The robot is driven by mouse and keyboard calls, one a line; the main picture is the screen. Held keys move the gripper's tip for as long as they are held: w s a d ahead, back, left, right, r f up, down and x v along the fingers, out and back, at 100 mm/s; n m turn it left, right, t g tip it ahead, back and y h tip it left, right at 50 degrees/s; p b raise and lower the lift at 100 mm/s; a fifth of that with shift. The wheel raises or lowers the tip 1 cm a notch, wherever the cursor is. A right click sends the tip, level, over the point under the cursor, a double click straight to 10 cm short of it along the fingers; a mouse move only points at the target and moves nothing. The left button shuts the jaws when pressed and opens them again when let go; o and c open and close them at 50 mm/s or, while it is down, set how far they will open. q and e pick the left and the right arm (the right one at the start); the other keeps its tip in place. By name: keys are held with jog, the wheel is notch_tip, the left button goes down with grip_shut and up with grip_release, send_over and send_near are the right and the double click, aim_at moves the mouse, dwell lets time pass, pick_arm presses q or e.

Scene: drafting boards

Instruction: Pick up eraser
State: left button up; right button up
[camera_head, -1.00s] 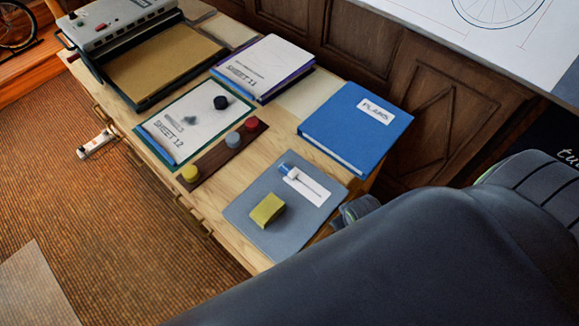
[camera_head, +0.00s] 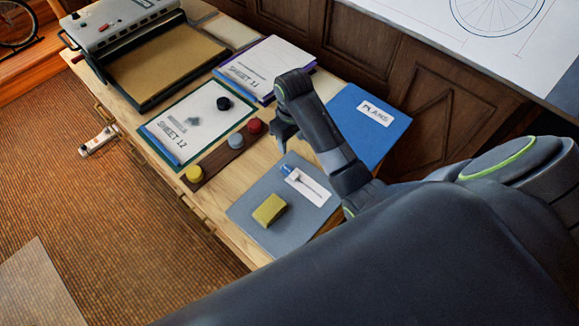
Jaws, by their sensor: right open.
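A small yellow block with a darker side, which looks like the eraser (camera_head: 270,210), lies on a blue-grey mat (camera_head: 250,192) at the front right of the wooden desk. My right gripper (camera_head: 283,146) points down above the desk, up and slightly right of the block in the picture, between the red knob and the blue binder. It is open, holds nothing I can see, and is apart from the block. Its fingertips are small and dark. My left gripper is not in view.
A white label card (camera_head: 310,189) with a blue-capped bottle (camera_head: 288,171) lies on the mat. A dark strip (camera_head: 214,161) carries yellow, grey and red knobs.

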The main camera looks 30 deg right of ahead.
notch_tip(320, 180, up, 2)
jog(key=w, duration=0.2)
jog(key=b, duration=0.4)
send_over(287, 169)
jog(key=w, duration=0.1)
notch_tip(287, 169, down, 4)
notch_tip(287, 169, down, 7)
jog(key=shift+f+p, duration=0.1)
jog(key=shift+p, duration=0.75)
jog(key=f, duration=0.2)
jog(key=s+f+p, duration=0.1)
jog(key=f, duration=0.1)
jog(key=shift+f, duration=0.7)
jog(key=shift+c, duration=0.4)
jog(key=c, duration=1)
